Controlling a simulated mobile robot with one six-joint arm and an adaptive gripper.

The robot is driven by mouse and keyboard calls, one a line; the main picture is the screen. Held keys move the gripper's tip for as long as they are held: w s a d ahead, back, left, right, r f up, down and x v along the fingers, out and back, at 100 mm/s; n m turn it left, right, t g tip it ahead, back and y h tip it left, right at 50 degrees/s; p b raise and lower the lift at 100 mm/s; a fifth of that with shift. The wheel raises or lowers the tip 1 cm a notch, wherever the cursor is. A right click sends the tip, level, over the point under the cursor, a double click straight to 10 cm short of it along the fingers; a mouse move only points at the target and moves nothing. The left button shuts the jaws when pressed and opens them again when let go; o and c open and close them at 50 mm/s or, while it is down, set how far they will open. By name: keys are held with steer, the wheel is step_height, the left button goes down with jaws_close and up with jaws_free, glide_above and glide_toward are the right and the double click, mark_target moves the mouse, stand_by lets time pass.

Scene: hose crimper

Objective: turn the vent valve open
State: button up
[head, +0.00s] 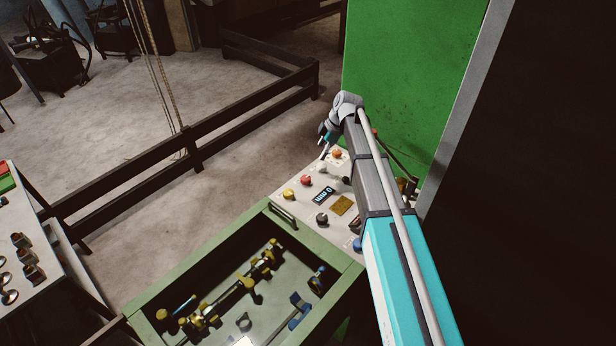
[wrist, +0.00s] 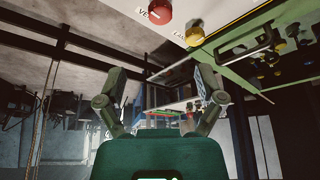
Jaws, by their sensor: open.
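A round red knob (wrist: 160,14) shows at the top of the wrist view, on a white panel beside a label starting "VE", which is partly cut off or covered. It has a pale pointer line. In the head view it appears to be the red knob (head: 305,180) on the control panel. My gripper (head: 325,143) is above the far end of that panel, apart from the red knob. In the wrist view my gripper (wrist: 161,85) has its two fingers spread wide with nothing between them.
A yellow knob (wrist: 194,35) labelled "LA" sits near the red one. The panel (head: 325,173) also bears a small display (head: 323,196), a black knob (head: 321,218) and an orange-red button (head: 336,154). A green-framed bin (head: 150,312) holds fittings. A green wall (head: 400,70) stands behind.

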mark_target(306, 178)
steer(key=shift+f, duration=0.15)
steer(key=b+x, duration=1.2)
steer(key=x, duration=0.1)
steer(key=shift+f+b, duration=0.2)
steer(key=shift+b, duration=0.15)
stand_by(0.4)
steer(key=shift+s, duration=0.1)
steer(key=c, duration=1.1)
